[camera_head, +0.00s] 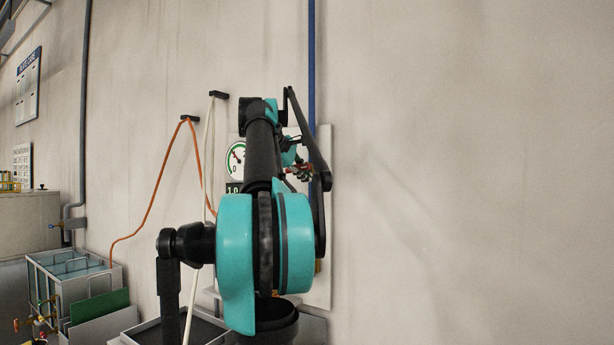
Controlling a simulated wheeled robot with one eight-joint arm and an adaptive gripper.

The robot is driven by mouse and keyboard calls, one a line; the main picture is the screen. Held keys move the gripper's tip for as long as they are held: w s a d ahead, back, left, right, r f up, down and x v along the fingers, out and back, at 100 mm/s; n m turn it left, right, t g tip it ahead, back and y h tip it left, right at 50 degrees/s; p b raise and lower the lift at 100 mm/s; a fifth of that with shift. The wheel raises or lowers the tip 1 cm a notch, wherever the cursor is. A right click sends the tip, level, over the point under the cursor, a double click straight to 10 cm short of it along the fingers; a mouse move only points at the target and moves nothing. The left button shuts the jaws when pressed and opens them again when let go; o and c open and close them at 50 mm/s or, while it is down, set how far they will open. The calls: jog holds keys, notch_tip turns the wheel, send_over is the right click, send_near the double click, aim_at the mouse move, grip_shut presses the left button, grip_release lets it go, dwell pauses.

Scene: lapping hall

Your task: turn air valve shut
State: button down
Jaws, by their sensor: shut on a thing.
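The air valve is on the blue pipe (312,60) that runs down the wall in front of a pale backing panel (322,240). Only a small red part of the valve (305,167) shows, and my arm hides most of the rest. My gripper (298,173) is at this red part, small and partly hidden behind my teal and black arm. It is shut on the valve handle. The handle's exact angle cannot be made out.
A round gauge (236,160) is on the wall left of my arm. An orange hose (157,185) and a white hose (206,150) hang from wall hooks. The wall at right is bare.

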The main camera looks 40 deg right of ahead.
jog(key=shift+w+f+m+t+y, duration=0.1)
jog(key=shift+m+t+y, duration=0.2)
jog(key=shift+m+t, duration=0.15)
jog(key=shift+a, duration=0.1)
dwell(0.4)
jog(key=c, duration=1.6)
grip_release()
jog(key=v, duration=1.2)
